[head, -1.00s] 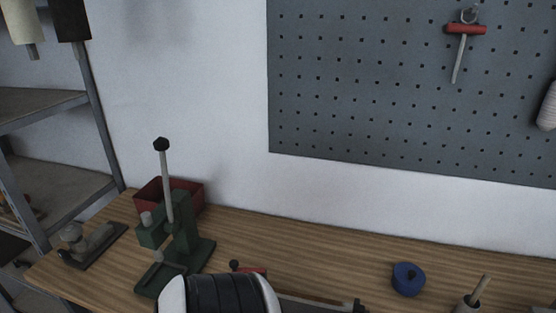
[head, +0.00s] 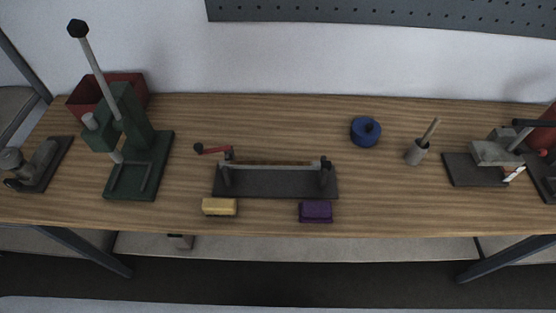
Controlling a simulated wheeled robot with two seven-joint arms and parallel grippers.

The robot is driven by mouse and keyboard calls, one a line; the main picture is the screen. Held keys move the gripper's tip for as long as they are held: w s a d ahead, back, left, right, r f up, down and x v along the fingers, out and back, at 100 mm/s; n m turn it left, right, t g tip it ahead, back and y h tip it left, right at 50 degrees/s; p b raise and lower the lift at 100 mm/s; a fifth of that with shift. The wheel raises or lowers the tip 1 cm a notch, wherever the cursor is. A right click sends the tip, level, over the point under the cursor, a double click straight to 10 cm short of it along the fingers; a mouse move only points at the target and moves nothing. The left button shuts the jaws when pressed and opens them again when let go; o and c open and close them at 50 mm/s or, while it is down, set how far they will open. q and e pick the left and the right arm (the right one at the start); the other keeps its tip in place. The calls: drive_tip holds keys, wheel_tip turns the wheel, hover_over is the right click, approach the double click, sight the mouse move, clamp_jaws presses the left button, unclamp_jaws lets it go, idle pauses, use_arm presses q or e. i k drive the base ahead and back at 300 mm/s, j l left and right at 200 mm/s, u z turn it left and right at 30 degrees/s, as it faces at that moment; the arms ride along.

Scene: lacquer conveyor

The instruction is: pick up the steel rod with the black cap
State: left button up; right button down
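A pale steel rod (head: 95,62) with a black faceted cap (head: 77,28) at its top end rises from a green bench press (head: 128,112) at the left of the bench. The rod leans up and to the left, and its lower end meets the press body. The cap stands in front of the white wall, clear of other things. Neither of my grippers shows in the head view.
The wooden bench (head: 270,125) holds a red bin (head: 85,97) behind the press and a dark clamp fixture with a red handle (head: 275,183). A yellow block (head: 219,206), purple block (head: 315,211) and blue round container (head: 365,131) also stand there.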

sight(263, 164)
drive_tip(key=l+u, duration=0.15)
drive_tip(key=l, duration=0.25)
drive_tip(key=k+l+u, duration=0.2)
drive_tip(key=l, duration=0.15)
drive_tip(key=l+u, duration=0.15)
drive_tip(key=l, duration=0.25)
drive_tip(key=k+l+u, duration=0.15)
drive_tip(key=l, duration=0.2)
